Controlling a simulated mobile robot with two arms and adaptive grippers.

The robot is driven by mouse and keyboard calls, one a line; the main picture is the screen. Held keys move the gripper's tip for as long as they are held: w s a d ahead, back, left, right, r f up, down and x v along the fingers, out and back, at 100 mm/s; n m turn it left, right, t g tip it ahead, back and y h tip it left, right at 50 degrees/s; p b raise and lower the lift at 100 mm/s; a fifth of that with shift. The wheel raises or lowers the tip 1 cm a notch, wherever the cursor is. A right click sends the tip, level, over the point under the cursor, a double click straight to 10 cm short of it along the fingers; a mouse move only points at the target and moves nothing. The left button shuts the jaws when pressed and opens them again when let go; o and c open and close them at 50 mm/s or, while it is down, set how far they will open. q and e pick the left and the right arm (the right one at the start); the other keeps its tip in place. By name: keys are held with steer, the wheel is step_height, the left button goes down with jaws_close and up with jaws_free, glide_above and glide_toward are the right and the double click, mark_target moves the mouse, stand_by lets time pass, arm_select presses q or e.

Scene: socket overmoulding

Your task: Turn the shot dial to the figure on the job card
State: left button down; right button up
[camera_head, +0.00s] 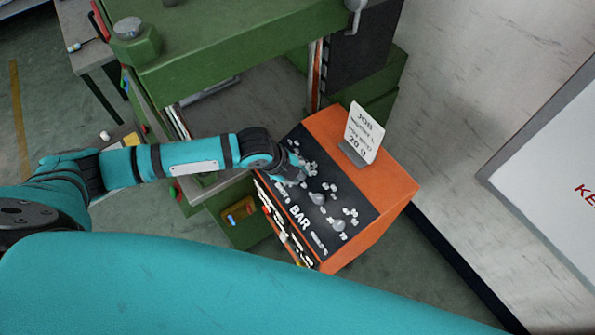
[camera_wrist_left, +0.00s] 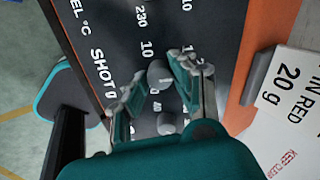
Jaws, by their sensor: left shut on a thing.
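My left gripper (camera_head: 293,176) reaches over the dark dial panel (camera_head: 361,205) on top of an orange box. In the left wrist view its fingers (camera_wrist_left: 160,82) sit on either side of a grey round knob (camera_wrist_left: 158,73), shut on it. The knob lies beside the printed "SHOT g" label (camera_wrist_left: 105,76), so it is the shot dial. Its pointer direction cannot be made out. The job card (camera_head: 363,133) stands tilted in a holder at the box's back edge and reads "20 g"; it also shows in the left wrist view (camera_wrist_left: 285,85). My right gripper is not in view.
Other grey knobs (camera_head: 338,225) are on the same panel, one close to my left fingers (camera_wrist_left: 167,122). A green machine (camera_head: 235,45) stands behind. A white wall board (camera_head: 555,150) is at the right. Grey floor is open below the box.

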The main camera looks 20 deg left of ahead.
arm_select(q)
steer(key=c, duration=1.1)
jaws_free()
steer(key=shift+o, duration=0.2)
steer(key=v, duration=1.2)
